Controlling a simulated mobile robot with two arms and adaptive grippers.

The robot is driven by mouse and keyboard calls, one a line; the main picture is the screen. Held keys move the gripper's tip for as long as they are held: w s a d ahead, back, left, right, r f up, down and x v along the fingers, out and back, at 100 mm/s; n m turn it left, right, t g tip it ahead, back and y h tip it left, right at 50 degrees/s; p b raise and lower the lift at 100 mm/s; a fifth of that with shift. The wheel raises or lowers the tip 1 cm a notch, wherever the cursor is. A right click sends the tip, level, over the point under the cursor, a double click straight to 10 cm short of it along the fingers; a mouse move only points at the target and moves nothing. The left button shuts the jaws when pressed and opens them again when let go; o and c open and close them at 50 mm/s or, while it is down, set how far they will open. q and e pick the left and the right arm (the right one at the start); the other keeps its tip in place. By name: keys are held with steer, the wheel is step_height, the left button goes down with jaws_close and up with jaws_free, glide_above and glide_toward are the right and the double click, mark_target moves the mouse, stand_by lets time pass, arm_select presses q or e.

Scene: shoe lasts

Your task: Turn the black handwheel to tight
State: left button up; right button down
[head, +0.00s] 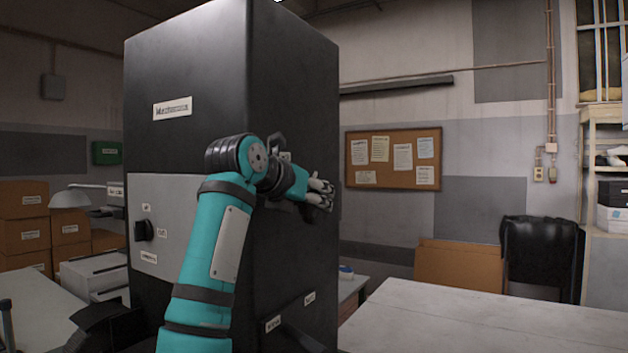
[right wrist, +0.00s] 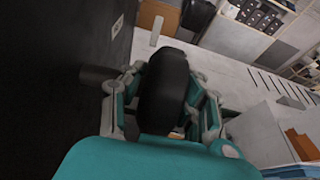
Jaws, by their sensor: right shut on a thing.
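The black handwheel (right wrist: 165,92) shows in the right wrist view as a thick, rounded black piece of rim between my fingers. My right gripper (head: 320,194) is at the right face of the tall black cabinet (head: 290,95). In the right wrist view, the fingers of my right gripper (right wrist: 163,100) are shut on the black rim, one on each side. How far the wheel is turned cannot be seen. My left gripper is not in view.
A grey panel (head: 175,193) with a black knob (head: 143,230) is on the cabinet's left face. Small labels (head: 273,324) sit low on the cabinet. A pale table (head: 480,320) stands at the right, mostly bare. Cardboard boxes (head: 24,233) are stacked at far left.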

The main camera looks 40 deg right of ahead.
steer(key=y+p, duration=0.2)
steer(key=g+y+p, duration=0.1)
steer(key=p, duration=0.2)
steer(key=y+p, duration=0.2)
steer(key=shift+w+d+r+g+y+p, duration=0.1)
steer(key=shift+d+r+g+y+p, duration=0.1)
steer(key=shift+r+g+y+p, duration=0.1)
steer(key=shift+f+g+y+p, duration=0.2)
steer(key=shift+y+p, duration=0.15)
steer(key=shift+y, duration=0.25)
steer(key=shift+f+g+y+p, duration=0.2)
steer(key=shift+y+p, duration=0.15)
steer(key=shift+y, duration=0.25)
steer(key=shift+f+g+y, duration=0.25)
steer(key=shift+g+y, duration=0.15)
steer(key=shift+y, duration=1)
steer(key=shift+f, duration=0.1)
steer(key=c, duration=1)
jaws_free()
steer(key=shift+d, duration=0.1)
steer(key=shift+o, duration=0.2)
steer(key=shift+r, duration=0.35)
steer(key=v, duration=0.7)
steer(key=shift+w, duration=0.1)
